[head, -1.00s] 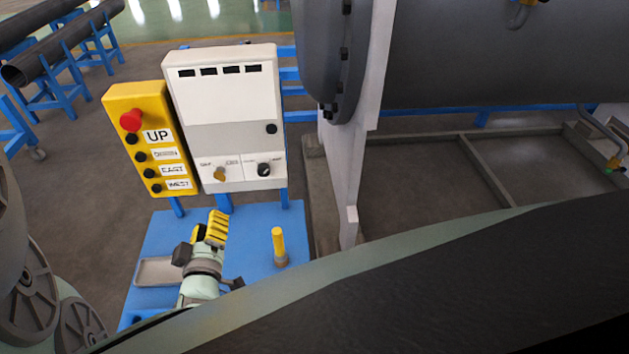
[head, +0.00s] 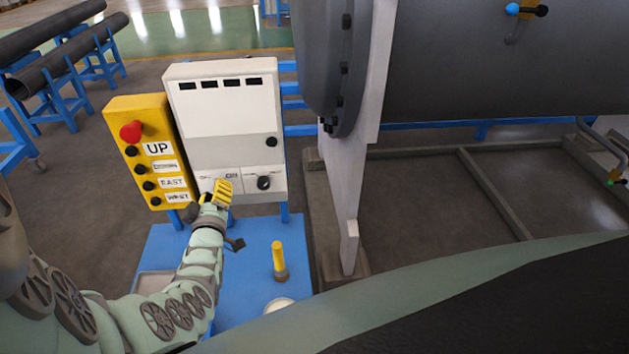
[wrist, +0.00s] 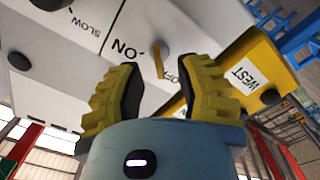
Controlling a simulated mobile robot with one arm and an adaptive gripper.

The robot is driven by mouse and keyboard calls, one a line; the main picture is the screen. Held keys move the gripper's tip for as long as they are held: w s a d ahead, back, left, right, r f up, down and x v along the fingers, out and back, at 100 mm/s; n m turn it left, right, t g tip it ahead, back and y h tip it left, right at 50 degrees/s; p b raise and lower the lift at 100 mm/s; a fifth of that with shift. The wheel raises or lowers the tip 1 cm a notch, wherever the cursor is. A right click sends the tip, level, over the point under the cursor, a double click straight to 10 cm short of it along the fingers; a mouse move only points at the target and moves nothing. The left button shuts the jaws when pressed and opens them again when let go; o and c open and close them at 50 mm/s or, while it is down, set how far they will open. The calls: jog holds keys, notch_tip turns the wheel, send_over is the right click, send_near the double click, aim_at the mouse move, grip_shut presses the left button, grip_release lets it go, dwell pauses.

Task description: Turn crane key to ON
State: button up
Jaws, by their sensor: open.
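The crane key (wrist: 158,60) is a small yellow-brown key on the lower left of the white control box (head: 225,110). In the wrist view it sits beside the "ON" and "OFF" labels, pointing between them. My gripper (wrist: 160,85) is open, with its two yellow fingers on either side of the key's line. The key's end reaches the gap near the fingertips; I cannot tell whether either finger touches it. In the head view my gripper (head: 217,192) covers the key.
A yellow pendant box (head: 150,150) with a red button stands left of the control box. A black knob (head: 264,183) is right of the key. A yellow-handled tool (head: 278,258) stands upright on the blue table (head: 245,265). A large grey flanged shell is at right.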

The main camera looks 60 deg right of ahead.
jog(key=shift+b+x, duration=0.35)
jog(key=shift+x, duration=0.65)
jog(key=shift+o, duration=0.4)
grip_shut()
